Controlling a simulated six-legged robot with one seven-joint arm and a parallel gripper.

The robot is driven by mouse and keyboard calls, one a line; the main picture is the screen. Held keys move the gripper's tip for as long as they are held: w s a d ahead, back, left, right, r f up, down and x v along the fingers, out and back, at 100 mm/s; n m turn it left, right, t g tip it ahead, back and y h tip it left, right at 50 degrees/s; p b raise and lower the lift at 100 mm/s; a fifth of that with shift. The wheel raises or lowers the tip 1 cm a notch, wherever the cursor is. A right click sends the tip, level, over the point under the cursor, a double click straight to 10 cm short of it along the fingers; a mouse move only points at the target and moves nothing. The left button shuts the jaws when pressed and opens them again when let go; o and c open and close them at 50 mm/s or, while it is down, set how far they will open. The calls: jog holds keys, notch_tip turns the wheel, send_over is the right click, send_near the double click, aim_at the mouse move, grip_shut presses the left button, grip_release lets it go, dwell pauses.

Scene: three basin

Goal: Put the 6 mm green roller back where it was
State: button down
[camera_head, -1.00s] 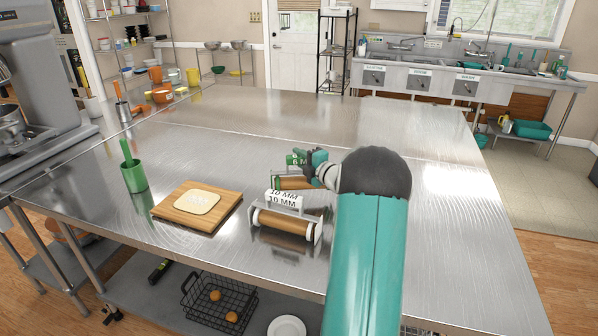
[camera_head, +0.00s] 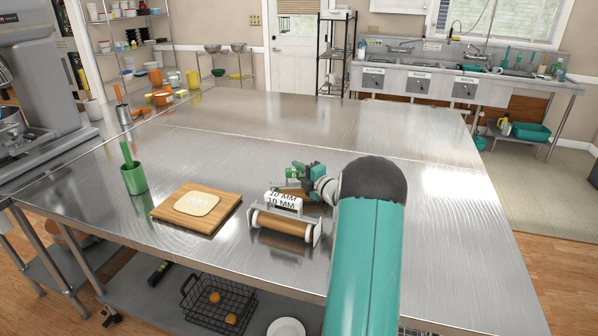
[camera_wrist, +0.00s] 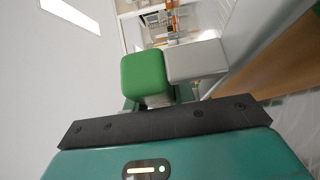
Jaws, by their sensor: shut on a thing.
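The 6 mm roller has a green label block (camera_head: 293,172) and a brown wooden cylinder, partly hidden behind the white 10 mm roller (camera_head: 284,224). My gripper (camera_head: 306,173) is shut on its green top part. In the wrist view a green block (camera_wrist: 147,75) sits at the jaws, beside a grey-white block that I cannot identify. The 10 mm roller stands upright on the steel table just in front of the held roller. I cannot tell whether the held roller touches the table.
A wooden board (camera_head: 180,222) with flat dough (camera_head: 197,203) lies left of the rollers. A green cup (camera_head: 134,179) with a green utensil stands farther left. A mixer (camera_head: 40,75) is at the far left. The steel table (camera_head: 390,130) is clear behind and right.

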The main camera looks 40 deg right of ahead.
jog(key=shift+a+f, duration=0.1)
jog(key=shift+f, duration=0.45)
jog(key=c, duration=1.2)
grip_release()
jog(key=shift+f, duration=0.25)
jog(key=shift+o, duration=0.2)
jog(key=shift+r, duration=0.15)
